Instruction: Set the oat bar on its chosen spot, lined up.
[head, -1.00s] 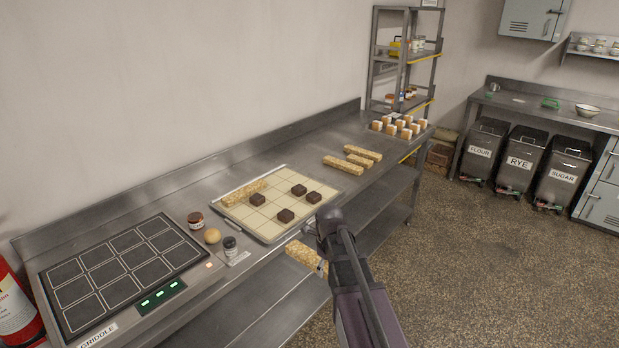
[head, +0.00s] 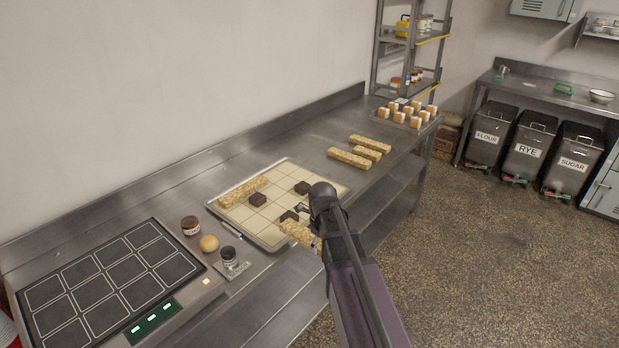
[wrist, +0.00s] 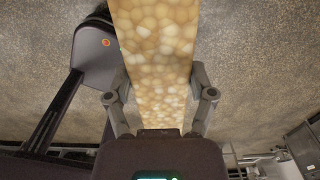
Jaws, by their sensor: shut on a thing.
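My gripper (wrist: 160,98) is shut on an oat bar (wrist: 156,40), with one finger on each side of it in the wrist view. In the head view the held oat bar (head: 298,234) is near the front right edge of the cream gridded tray (head: 240,228). My arm hides part of it and part of the tray. Another oat bar (head: 243,191) lies along the tray's back left. Dark brown blocks sit on the tray, one (head: 257,199) near that bar and one (head: 302,187) further right. A third (head: 289,215) is partly hidden beside the held bar.
Several oat bars (head: 349,158) lie on the counter right of the tray.

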